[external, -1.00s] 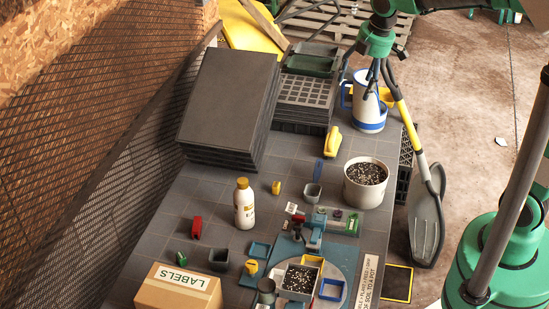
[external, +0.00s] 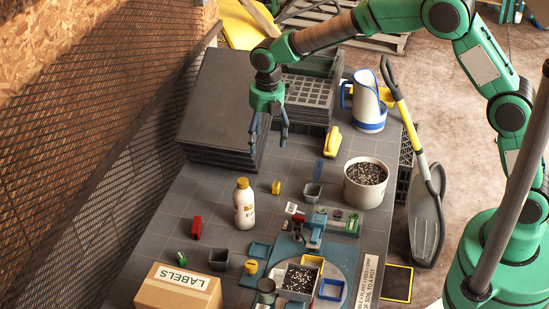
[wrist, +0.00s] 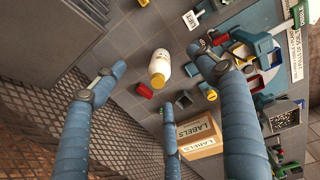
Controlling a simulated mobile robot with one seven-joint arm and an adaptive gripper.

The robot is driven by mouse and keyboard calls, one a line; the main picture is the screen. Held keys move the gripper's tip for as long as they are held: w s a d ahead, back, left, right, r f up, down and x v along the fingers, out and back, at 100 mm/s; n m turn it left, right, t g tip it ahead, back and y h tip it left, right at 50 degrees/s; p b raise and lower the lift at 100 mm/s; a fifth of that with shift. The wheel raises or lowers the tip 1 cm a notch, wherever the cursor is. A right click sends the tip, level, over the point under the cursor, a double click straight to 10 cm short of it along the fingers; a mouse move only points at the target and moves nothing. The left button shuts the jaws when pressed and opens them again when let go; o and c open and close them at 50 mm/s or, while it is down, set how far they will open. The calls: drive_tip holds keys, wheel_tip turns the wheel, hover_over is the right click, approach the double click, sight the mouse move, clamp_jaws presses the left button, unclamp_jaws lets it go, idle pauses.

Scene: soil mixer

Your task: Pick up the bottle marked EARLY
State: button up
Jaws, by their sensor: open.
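A white bottle (external: 244,206) with a yellow cap stands upright on the grey tiled table, left of the middle. It also shows in the wrist view (wrist: 160,66), between my spread fingers. Its label is too small to read. My gripper (external: 267,142) is open and empty, above the table in front of the dark tray stack, higher than the bottle and apart from it. In the wrist view my gripper's several blue fingers are spread wide.
Dark stacked trays (external: 228,100) stand behind the gripper. A white pot of soil (external: 366,183), a blue-white jug (external: 369,108) and a labels box (external: 178,288) surround the table middle. A red block (external: 196,227) and a yellow piece (external: 276,187) lie near the bottle.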

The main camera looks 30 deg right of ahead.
sight(244, 191)
drive_tip(key=a+f+n, duration=0.2)
drive_tip(key=a+f, duration=0.2)
drive_tip(key=a+f+n, duration=0.2)
drive_tip(key=a+f, duration=0.2)
drive_tip(key=shift+s+f+g, duration=0.2)
drive_tip(key=shift+f+g, duration=0.1)
drive_tip(key=shift+f+b, duration=0.5)
drive_tip(key=shift+f, duration=3.75)
drive_tip(key=shift+f, duration=0.1)
drive_tip(key=shift+w+f+b, duration=0.15)
drive_tip(key=shift+f+b, duration=0.55)
drive_tip(key=shift+f, duration=1.85)
drive_tip(key=shift+r, duration=0.1)
drive_tip(key=c, duration=1.8)
